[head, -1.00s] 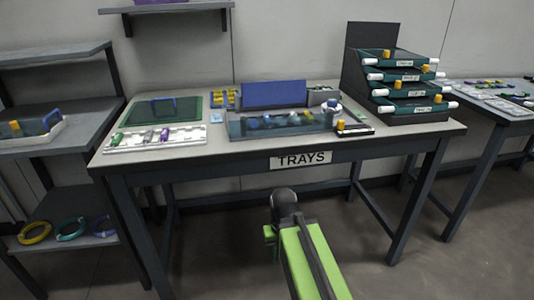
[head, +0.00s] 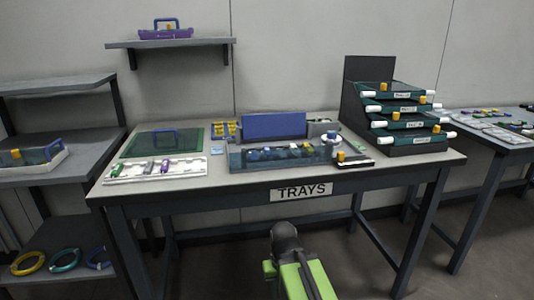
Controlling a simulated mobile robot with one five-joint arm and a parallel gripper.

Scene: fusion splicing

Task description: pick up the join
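I cannot make out a join for certain; the parts on the bench are too small to tell. A machine with a raised blue lid (head: 273,126) and a clear teal front case (head: 240,158) stands mid-bench, with small blue, white and yellow parts along the case. A white tray (head: 190,171) at the bench's left front holds small green and purple pieces. My green arm with its dark rounded joint shows at the bottom centre, in front of the bench. My gripper's fingers do not show.
The grey bench (head: 215,190) has a TRAYS sign (head: 301,191). A green mat (head: 135,148) lies at left and a tiered tray rack (head: 370,70) stands at right. A small dark unit with an orange knob (head: 341,157) sits near the right front. Shelves flank the left.

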